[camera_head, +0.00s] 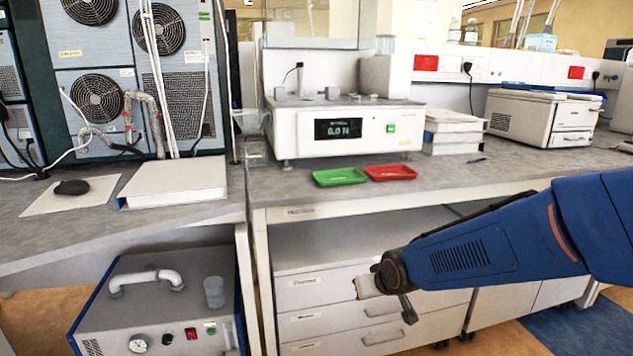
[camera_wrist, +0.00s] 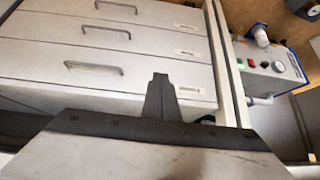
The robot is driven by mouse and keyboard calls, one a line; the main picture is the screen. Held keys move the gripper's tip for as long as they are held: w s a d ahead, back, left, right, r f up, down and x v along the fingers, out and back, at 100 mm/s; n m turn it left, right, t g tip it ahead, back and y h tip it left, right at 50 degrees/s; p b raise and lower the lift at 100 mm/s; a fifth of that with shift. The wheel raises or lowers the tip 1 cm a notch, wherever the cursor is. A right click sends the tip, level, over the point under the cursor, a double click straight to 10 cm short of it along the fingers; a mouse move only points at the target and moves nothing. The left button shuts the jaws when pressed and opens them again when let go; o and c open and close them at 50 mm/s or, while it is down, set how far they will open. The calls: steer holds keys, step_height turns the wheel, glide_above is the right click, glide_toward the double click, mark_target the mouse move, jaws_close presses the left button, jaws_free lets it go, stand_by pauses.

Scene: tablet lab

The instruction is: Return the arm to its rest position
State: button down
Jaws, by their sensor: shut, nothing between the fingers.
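My blue arm (camera_head: 500,245) reaches in from the right in the head view, in front of the bench and its drawers. My gripper (camera_head: 408,312) is at its end, small and dark, in front of the drawer cabinet (camera_head: 315,262). In the wrist view my gripper (camera_wrist: 160,80) shows as one narrow dark shape with its fingers together, shut and empty. The drawer fronts (camera_wrist: 100,50) with their handles fill much of that view behind it. No contact between the gripper and the drawers is visible.
A green tray (camera_head: 340,177) and a red tray (camera_head: 390,173) lie on the bench near its front edge, below a white balance-like instrument (camera_head: 300,140). A white binder (camera_head: 175,185) lies to the left. A grey pump box (camera_head: 150,310) stands low at the left.

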steer(key=s+d+r+m+g, duration=0.1)
steer(key=s+d+r, duration=0.1)
steer(key=s+d, duration=0.3)
steer(key=s+d+r+m+h, duration=0.1)
steer(key=s+d+r, duration=0.2)
steer(key=s, duration=1)
steer(key=s+d+r+m+g+h, duration=0.1)
steer(key=s+d+r, duration=0.2)
steer(key=s+d, duration=0.5)
steer(key=shift+s+g, duration=0.3)
steer(key=shift+s, duration=0.6)
